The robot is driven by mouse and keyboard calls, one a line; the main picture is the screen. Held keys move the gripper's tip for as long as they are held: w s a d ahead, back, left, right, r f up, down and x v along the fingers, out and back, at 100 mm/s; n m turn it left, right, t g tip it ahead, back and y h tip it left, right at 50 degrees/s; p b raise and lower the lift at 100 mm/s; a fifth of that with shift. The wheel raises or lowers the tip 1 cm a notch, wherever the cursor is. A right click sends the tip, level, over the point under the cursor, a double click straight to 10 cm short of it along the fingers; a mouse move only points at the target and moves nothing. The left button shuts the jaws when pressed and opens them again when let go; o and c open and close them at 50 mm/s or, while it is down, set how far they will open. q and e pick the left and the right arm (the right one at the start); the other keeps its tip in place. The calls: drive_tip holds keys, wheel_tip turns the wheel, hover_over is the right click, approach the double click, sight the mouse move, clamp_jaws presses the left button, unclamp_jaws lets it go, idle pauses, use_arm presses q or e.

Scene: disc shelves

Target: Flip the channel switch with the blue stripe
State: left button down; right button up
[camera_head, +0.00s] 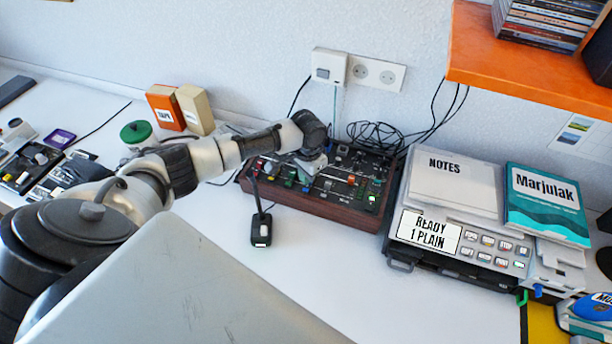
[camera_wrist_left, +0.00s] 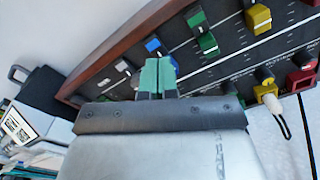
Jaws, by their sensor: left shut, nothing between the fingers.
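The mixer (camera_head: 312,204) is a dark panel with wooden sides, full of small coloured knobs and switches, on the white desk. My left gripper (camera_head: 318,178) is over its middle, partly hidden by my own wrist. In the left wrist view, the gripper's green fingertips (camera_wrist_left: 157,75) are shut with nothing between them. They are close to a blue-capped control (camera_wrist_left: 153,45) near the mixer's wooden edge (camera_wrist_left: 120,48). Grey, green, yellow and red controls sit in neighbouring columns. I cannot tell whether the fingertips touch the blue control, and I cannot make out its stripe. My right gripper is not in view.
A small black switch box (camera_head: 261,230) on a cord lies in front of the mixer. A grey printer (camera_head: 455,222) stands close on its right. Tangled black cables (camera_head: 376,136) lie behind. An orange shelf (camera_head: 520,66) overhangs at the upper right.

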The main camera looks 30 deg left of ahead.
sight(307, 186)
use_arm(q)
drive_tip(key=shift+s+f+b, duration=0.1)
drive_tip(key=shift+f+b, duration=0.3)
drive_tip(key=shift+f, duration=0.45)
idle(0.3)
wheel_tip(307, 186, up, 2)
drive_tip(key=shift+r+p, duration=0.1)
drive_tip(key=shift+p, duration=1.15)
wheel_tip(307, 186, up, 5)
drive_tip(key=p, duration=0.5)
